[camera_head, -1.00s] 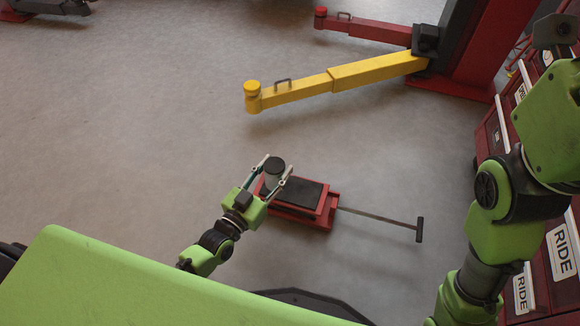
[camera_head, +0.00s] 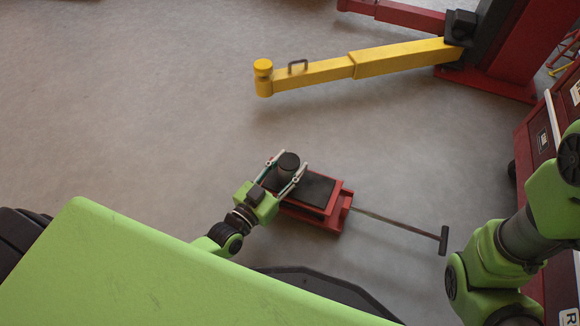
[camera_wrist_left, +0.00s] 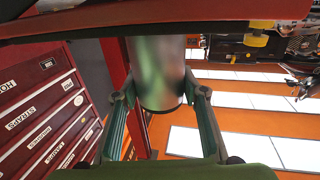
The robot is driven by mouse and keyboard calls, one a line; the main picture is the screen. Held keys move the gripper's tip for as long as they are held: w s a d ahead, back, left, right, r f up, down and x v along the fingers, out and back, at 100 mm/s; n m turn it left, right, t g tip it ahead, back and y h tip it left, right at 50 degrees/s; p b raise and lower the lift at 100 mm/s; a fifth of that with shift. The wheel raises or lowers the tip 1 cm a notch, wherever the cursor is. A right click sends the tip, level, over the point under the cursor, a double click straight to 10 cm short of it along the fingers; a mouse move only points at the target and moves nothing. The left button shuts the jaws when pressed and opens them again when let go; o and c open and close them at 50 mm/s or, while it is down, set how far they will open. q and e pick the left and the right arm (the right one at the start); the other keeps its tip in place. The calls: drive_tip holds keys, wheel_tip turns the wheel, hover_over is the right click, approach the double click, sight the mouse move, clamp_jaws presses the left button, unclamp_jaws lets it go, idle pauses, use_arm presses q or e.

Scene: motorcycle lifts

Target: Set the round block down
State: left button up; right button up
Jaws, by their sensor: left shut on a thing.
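The round block (camera_head: 289,163) is a short cylinder with a dark top. My left gripper (camera_head: 290,161) is shut on it, with one finger on each side. In the head view the block overlaps the far left end of the red jack (camera_head: 325,215) with a black top plate (camera_head: 312,190). I cannot tell whether it touches the jack or the floor. In the left wrist view the block (camera_wrist_left: 158,75) shows as a shiny grey-green cylinder between the fingers. My right arm is at the right edge; its gripper is out of view.
The jack's long handle (camera_head: 400,223) reaches out to the right. A yellow lift arm (camera_head: 350,70) extends from the red lift post (camera_head: 500,60) above. Red drawer cabinets (camera_head: 540,130) stand at the right. The grey floor to the left is clear.

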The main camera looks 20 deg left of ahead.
use_arm(q)
drive_tip(key=shift+r, duration=0.2)
drive_tip(key=shift+f, duration=0.2)
drive_tip(key=o, duration=1.3)
